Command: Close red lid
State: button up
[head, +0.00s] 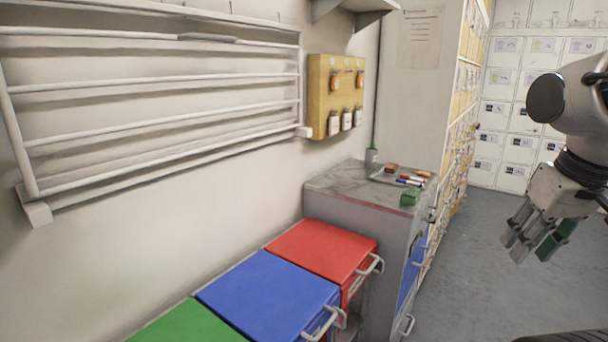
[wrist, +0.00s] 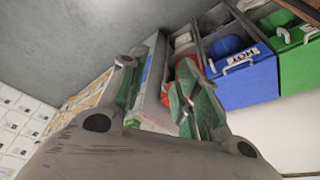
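The red lid (head: 322,248) lies roughly flat on top of the red bin in the row against the wall, with a pale handle (head: 371,264) at its front edge. I cannot tell whether it is fully seated. In the wrist view a red part (wrist: 187,68) shows beyond one finger, mostly hidden by it. My gripper (head: 532,246) hangs at the right over the floor, well apart from the red lid. In the wrist view the gripper (wrist: 155,82) has its green-faced fingers spread, with nothing visible held between them.
A blue lid (head: 268,296) and a green lid (head: 187,325) sit nearer in the row. A grey cabinet (head: 345,190) stands beyond the red bin, with a tray of small items and a green block (head: 410,197) on top. A wall rack (head: 150,100) is above. The floor (head: 475,270) at right is clear.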

jog(key=shift+s+r+t, duration=0.2)
jog(key=shift+r+t, duration=0.1)
jog(key=shift+r, duration=0.2)
jog(key=shift+c, duration=0.6)
jog(key=shift+d+r, duration=0.1)
jog(key=shift+r, duration=0.15)
grip_shut()
jog(key=w+a+f+m+g+y, duration=0.25)
jog(key=f+m, duration=0.25)
jog(key=f, duration=0.4)
jog(key=w+a+f+m+g+y, duration=0.1)
jog(key=w+f+m+y, duration=0.35)
jog(key=f, duration=0.55)
jog(key=w+a+f+m+g+y, duration=0.1)
jog(key=w+a+f+m+y, duration=0.15)
jog(key=f+m, duration=0.45)
jog(key=w+f+m+t, duration=0.4)
jog(key=w, duration=0.4)
jog(key=w+f+m+t, duration=0.3)
jog(key=w+f+m, duration=0.1)
jog(key=w, duration=0.4)
jog(key=w+a+f, duration=0.1)
jog(key=w+a, duration=0.5)
jog(key=a, duration=0.1)
jog(key=shift+a+f+m, duration=0.2)
jog(key=shift+a+m, duration=0.15)
